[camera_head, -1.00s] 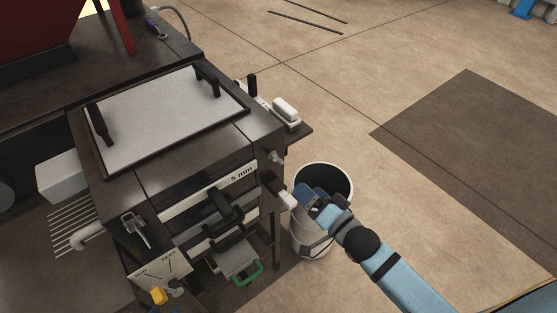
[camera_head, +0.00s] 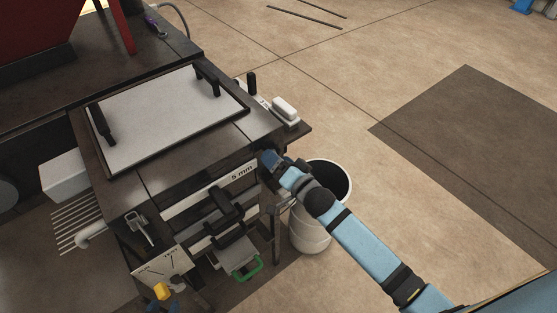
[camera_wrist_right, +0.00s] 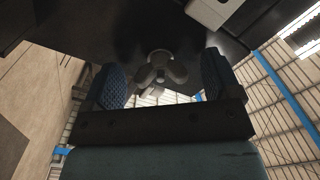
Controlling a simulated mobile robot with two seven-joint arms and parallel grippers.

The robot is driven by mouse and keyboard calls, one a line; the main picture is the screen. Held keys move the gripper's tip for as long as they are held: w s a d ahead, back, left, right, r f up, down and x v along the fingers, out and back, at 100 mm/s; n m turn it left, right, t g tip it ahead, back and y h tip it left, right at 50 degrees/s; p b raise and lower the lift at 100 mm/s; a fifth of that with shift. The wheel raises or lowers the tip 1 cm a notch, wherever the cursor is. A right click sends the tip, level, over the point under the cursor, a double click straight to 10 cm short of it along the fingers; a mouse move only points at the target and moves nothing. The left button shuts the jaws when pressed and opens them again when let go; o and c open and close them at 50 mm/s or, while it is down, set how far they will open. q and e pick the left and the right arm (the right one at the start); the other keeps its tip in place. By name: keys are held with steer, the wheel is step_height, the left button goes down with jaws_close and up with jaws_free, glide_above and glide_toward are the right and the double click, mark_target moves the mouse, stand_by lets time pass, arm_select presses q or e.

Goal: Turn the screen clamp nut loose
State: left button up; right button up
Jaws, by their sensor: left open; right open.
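The screen clamp nut (camera_wrist_right: 162,70) is a grey lobed knob on a dark metal surface in the right wrist view. My right gripper (camera_wrist_right: 160,82) is open, with one blue padded finger on each side of the nut. Gaps show between the fingers and the nut, so it is not gripped. In the head view my right gripper (camera_head: 268,161) is at the right front corner of the machine (camera_head: 190,165), beside the "5 mm" label (camera_head: 242,175). There the gripper hides the nut. I cannot make out my left gripper in the head view.
A white bucket (camera_head: 309,232) stands on the floor under my right forearm. A drawer-like unit with a black handle (camera_head: 224,206) and a green-handled part (camera_head: 247,270) are on the machine's front. A side shelf (camera_head: 300,129) holds a white block (camera_head: 285,107). Floor to the right is clear.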

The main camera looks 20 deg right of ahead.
steer(key=c, duration=0.9)
steer(key=shift+n, duration=0.4)
steer(key=shift+n+p, duration=0.3)
steer(key=shift+n, duration=0.2)
steer(key=n, duration=0.2)
steer(key=shift+n+p, duration=0.3)
steer(key=n, duration=0.5)
steer(key=shift+d+n+p, duration=0.1)
steer(key=shift+n+p, duration=0.2)
steer(key=shift+p, duration=0.05)
steer(key=n, duration=0.4)
steer(key=shift+w+n, duration=0.1)
steer(key=shift+n, duration=0.2)
steer(key=n, duration=0.5)
steer(key=shift+d, duration=0.1)
steer(key=shift+n, duration=0.3)
